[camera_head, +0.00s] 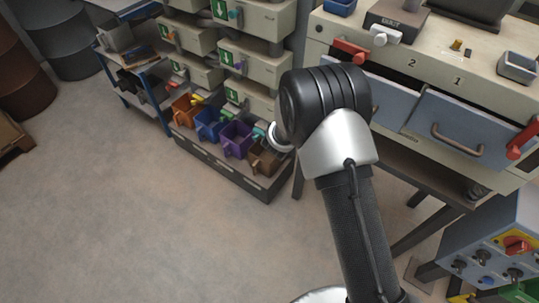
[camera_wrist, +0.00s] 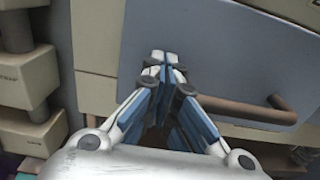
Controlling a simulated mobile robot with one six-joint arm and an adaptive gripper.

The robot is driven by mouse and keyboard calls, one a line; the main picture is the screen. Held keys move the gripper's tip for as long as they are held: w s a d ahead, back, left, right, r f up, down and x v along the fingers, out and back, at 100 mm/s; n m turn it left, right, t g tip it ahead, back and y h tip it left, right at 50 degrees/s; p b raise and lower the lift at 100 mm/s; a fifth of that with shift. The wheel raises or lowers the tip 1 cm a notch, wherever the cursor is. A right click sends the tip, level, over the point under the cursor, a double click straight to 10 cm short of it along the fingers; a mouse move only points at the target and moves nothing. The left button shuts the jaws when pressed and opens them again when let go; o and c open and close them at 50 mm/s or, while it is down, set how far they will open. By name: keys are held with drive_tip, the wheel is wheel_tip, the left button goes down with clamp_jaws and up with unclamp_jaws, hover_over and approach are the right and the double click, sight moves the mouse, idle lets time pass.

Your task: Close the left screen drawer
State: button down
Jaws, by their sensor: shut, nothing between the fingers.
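The left screen drawer (camera_head: 392,98), under the label 2, has a grey-blue front that shows just right of my arm in the head view; my arm covers much of it. I cannot tell there how far it stands out. In the wrist view a grey-blue drawer front (camera_wrist: 225,50) with a brown bar handle (camera_wrist: 245,110) fills the upper right, likely the same drawer. My gripper (camera_wrist: 165,57) is shut and empty, its fingertips in front of this panel, left of the handle. I cannot tell whether they touch it. My arm hides the gripper in the head view.
The right drawer (camera_head: 465,128), under the label 1, has its own bar handle. Red handles (camera_head: 350,50) sit at the cabinet's sides. Coloured bins (camera_head: 236,139) stand in a rack to the left. A control box (camera_head: 497,245) is at lower right. The floor (camera_head: 150,220) at left is clear.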

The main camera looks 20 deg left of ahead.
drive_tip(key=x, duration=0.3)
drive_tip(key=shift+w+b, duration=0.2)
drive_tip(key=shift+b, duration=0.15)
drive_tip(key=shift+w+d, duration=0.15)
drive_tip(key=shift+w, duration=0.15)
drive_tip(key=shift+r, duration=0.15)
